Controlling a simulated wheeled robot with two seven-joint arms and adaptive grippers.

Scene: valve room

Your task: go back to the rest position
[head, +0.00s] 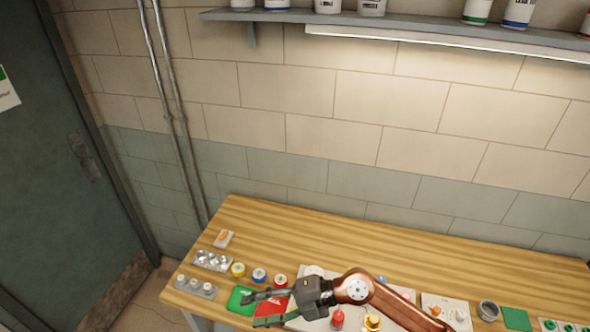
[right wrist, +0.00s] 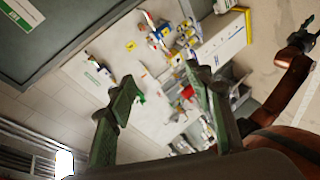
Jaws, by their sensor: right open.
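My right gripper (head: 249,310) is over the left front part of the wooden workbench (head: 300,226), at the end of a copper-coloured arm that comes in from the right. Its two fingers are spread, with nothing between them. The right wrist view shows the same open fingers (right wrist: 161,78) in front of a distant, tilted part of the room. In that view a second copper arm of mine ends in a dark gripper (right wrist: 300,40) at the right edge, too small to read. My left gripper does not show in the head view.
Near the right gripper are a green mat (head: 238,297), yellow (head: 238,269), blue (head: 259,275) and red (head: 280,280) round parts, and a silver block (head: 212,261). A grey cup (head: 488,310) stands farther right. A shelf (head: 400,32) is on the wall. The bench's back strip is clear.

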